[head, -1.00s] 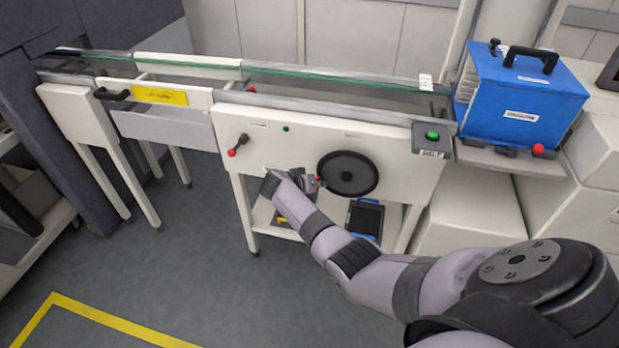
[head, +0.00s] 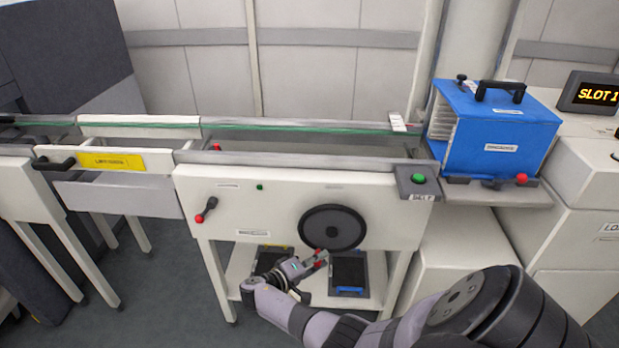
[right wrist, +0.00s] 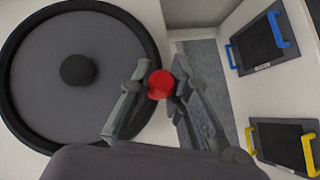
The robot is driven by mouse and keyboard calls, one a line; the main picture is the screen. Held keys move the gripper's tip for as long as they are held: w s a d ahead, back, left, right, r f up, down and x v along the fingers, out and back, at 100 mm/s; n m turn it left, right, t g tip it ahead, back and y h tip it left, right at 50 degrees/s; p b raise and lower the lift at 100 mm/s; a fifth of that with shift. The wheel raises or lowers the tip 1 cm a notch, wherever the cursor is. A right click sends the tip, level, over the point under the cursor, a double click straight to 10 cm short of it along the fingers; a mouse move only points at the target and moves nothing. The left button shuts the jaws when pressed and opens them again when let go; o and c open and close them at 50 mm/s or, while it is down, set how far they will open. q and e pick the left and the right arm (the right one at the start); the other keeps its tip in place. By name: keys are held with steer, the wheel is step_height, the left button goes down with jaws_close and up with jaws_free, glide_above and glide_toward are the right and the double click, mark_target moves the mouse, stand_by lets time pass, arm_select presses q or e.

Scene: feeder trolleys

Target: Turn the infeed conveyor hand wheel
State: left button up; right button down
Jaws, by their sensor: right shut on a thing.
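The black hand wheel (head: 334,228) is on the white front panel of the infeed conveyor (head: 285,203). In the right wrist view the wheel (right wrist: 75,72) fills the left side, with a dark hub at its middle. A red knob (right wrist: 160,84) is at the wheel's rim. My right gripper (head: 322,257) is at the lower edge of the wheel in the head view. In the right wrist view its two fingers are closed on the red knob, one finger on each side. My left gripper is not in view.
A blue magazine box (head: 497,130) stands right of the conveyor. A green button (head: 418,179) is at the panel's right end, and a red-knobbed lever (head: 206,209) at its left. Dark trays with blue (head: 348,272) and yellow handles lie on the shelf below.

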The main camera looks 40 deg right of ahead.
steer(key=shift+s+d+f+n+h+b, duration=0.2)
steer(key=shift+s+d+h, duration=0.05)
steer(key=shift+s+d, duration=0.4)
steer(key=shift+s+d+f+n+h+b, duration=0.15)
steer(key=shift+s+d+n+h+b, duration=0.1)
steer(key=shift+s+d, duration=0.4)
steer(key=shift+a, duration=0.1)
steer(key=shift+r, duration=0.1)
steer(key=c, duration=1.5)
jaws_free()
steer(key=a, duration=0.4)
steer(key=a+r, duration=0.1)
steer(key=a, duration=0.7)
steer(key=shift+w+r, duration=0.35)
steer(key=shift+w, duration=0.05)
